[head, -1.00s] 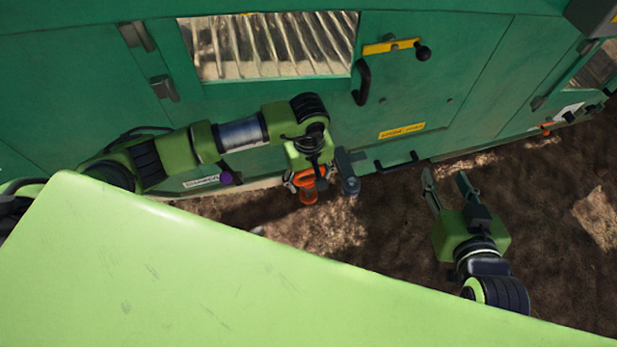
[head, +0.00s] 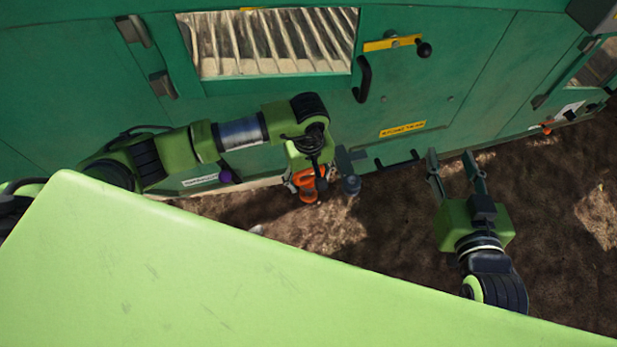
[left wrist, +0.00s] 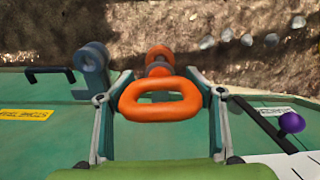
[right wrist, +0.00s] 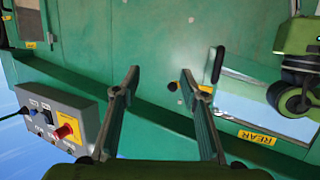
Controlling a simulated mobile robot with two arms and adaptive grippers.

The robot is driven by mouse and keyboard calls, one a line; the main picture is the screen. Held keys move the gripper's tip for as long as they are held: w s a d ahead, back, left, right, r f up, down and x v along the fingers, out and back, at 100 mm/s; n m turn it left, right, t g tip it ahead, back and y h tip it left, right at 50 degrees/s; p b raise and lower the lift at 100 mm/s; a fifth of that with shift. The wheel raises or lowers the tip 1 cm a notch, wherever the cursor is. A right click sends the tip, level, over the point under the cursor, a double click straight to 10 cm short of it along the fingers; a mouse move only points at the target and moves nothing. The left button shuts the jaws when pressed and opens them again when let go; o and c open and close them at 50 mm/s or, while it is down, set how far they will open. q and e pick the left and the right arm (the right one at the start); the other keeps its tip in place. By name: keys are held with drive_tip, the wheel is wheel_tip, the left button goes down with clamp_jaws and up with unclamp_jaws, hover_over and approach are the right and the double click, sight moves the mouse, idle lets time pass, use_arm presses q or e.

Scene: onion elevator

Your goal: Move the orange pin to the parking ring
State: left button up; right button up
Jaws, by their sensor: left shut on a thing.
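The orange pin (head: 305,187) is at the lower edge of the green machine wall in the head view. In the left wrist view its loop handle (left wrist: 160,114) sits between the fingers, with a grey and orange part behind it. My left gripper (head: 307,178) is shut on it. I cannot tell whether the pin is free of its seat. A blue-grey ring on a bracket, apparently the parking ring (head: 351,185), is just right of the pin; it also shows in the left wrist view (left wrist: 93,58). My right gripper (head: 453,165) is open and empty, further right.
The green wall carries a black handle (head: 363,80), a low black bar handle (head: 397,161) and a purple knob (head: 225,176). The right wrist view shows a grey control box (right wrist: 55,120) with a red knob. Bare soil lies below the machine.

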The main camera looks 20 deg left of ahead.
use_arm(q)
drive_tip(key=shift+f+b, duration=0.35)
drive_tip(key=shift+f, duration=0.35)
drive_tip(key=shift+f+b, duration=0.65)
drive_tip(key=shift+b, duration=0.2)
drive_tip(key=shift+f, duration=0.3)
use_arm(e)
wheel_tip(320, 180, up, 15)
drive_tip(key=a+t+y, duration=0.1)
drive_tip(key=t+y, duration=0.1)
drive_tip(key=t, duration=0.6)
drive_tip(key=shift+s+a+y, duration=0.4)
idle(0.5)
use_arm(q)
drive_tip(key=o, duration=1.4)
drive_tip(key=shift+b, duration=0.3)
use_arm(e)
drive_tip(key=shift+r, duration=0.15)
